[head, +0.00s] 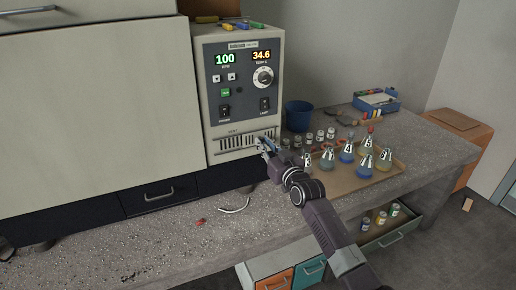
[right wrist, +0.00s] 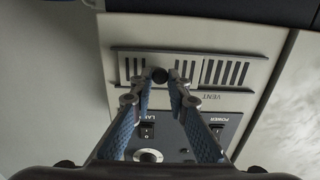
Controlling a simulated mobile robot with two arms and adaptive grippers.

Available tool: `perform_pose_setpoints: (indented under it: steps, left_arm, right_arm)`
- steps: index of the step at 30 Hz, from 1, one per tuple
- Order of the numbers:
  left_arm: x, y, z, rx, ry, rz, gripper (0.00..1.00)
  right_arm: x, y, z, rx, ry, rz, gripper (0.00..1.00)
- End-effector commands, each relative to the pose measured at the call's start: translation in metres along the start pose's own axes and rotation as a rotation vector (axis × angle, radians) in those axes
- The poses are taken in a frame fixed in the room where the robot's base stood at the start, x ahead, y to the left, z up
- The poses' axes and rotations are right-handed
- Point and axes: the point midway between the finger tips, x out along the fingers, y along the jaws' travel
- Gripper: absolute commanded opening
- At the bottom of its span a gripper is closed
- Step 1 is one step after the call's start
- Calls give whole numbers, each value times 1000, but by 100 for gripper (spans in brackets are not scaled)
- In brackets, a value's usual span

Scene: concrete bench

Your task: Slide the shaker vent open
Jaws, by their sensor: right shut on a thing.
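The shaker (head: 238,108) is a tall grey unit with lit displays reading 100 and 34.6. Its slotted vent (head: 236,142) is low on the front and also shows in the right wrist view (right wrist: 226,72). A sliding plate with a small dark round knob (right wrist: 159,75) lies over the vent's slots. My right gripper (head: 268,149) is at the right end of the vent. In the right wrist view its two blue-padded fingers (right wrist: 157,82) are closed around the knob. Slots show on both sides of the fingers. My left gripper is not in view.
A cardboard tray (head: 385,176) of numbered flasks stands close to the right of my right arm, with small vials behind it. A blue bin (head: 299,116) stands beside the shaker. A small red object (head: 200,222) and a white curved piece (head: 235,207) lie on the bench front.

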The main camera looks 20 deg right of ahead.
Motion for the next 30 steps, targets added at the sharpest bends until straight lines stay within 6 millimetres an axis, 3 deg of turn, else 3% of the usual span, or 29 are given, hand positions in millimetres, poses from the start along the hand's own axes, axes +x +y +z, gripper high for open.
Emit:
perform_pose_setpoints:
  steps: [7,8,12,23,30]
  left_arm:
    - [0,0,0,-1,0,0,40]
    - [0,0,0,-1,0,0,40]
    - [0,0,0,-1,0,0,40]
    - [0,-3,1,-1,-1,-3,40]
    - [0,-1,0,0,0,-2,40]
  right_arm:
    - [0,4,-1,-2,0,6,0]
    - [0,4,-1,-2,0,6,17]
    - [0,4,-1,-2,0,6,32]
    - [-3,2,0,-1,0,3,32]
    - [-29,2,0,0,0,3,32]
